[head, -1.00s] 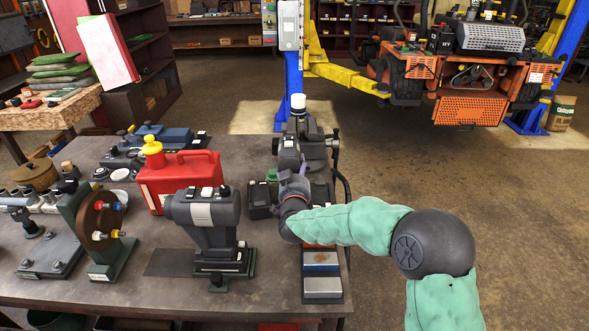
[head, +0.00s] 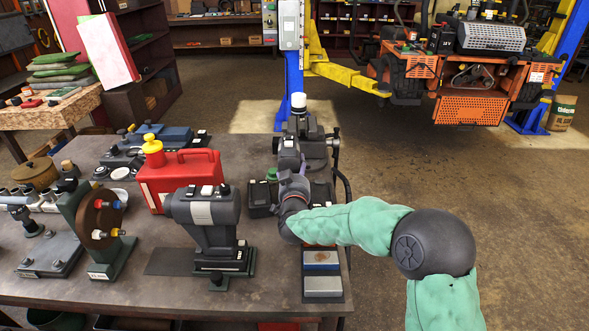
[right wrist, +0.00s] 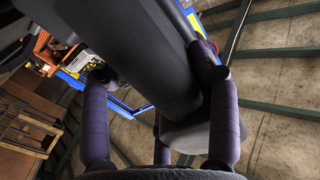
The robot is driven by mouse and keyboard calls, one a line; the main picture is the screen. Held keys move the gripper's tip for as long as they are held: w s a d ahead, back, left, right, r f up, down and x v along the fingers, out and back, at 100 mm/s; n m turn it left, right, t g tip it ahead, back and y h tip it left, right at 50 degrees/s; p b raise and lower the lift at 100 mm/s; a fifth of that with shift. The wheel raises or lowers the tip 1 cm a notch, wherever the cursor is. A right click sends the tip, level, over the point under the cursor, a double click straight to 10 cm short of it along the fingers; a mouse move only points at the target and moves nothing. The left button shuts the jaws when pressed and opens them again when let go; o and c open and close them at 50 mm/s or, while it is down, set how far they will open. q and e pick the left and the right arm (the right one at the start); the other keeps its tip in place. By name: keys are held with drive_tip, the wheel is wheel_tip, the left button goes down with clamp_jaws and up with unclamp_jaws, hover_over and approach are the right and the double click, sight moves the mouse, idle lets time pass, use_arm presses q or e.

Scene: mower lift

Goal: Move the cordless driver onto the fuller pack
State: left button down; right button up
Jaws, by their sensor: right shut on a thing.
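My right gripper (head: 290,187) is over the bench's right part, largely hidden by its own wrist in the head view. In the right wrist view its purple-grey fingers (right wrist: 160,112) are shut around a large dark grey body (right wrist: 150,50), which looks like the cordless driver (head: 287,158). The driver's lower end is hidden in the head view, so I cannot tell whether it touches anything below. A low black pack (head: 260,198) lies left of my wrist. Another dark block (head: 321,196) lies right of it, partly covered. Their charge marks are too small to read. My left gripper is out of view.
The workbench (head: 170,288) also holds a dark grey machine on a stand (head: 203,211), a red can (head: 178,180), a green-framed wheel stand (head: 82,235) and sharpening stones (head: 322,260). A vise-like machine (head: 315,148) stands behind my gripper. Floor right of the bench is clear.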

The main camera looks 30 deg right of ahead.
drive_tip(key=shift+d+f+b, duration=0.1)
drive_tip(key=shift+f+b, duration=0.1)
drive_tip(key=shift+b, duration=0.2)
idle(1.2)
drive_tip(key=o, duration=1.8)
drive_tip(key=shift+c, duration=0.2)
drive_tip(key=shift+f, duration=0.25)
drive_tip(key=v, duration=1.2)
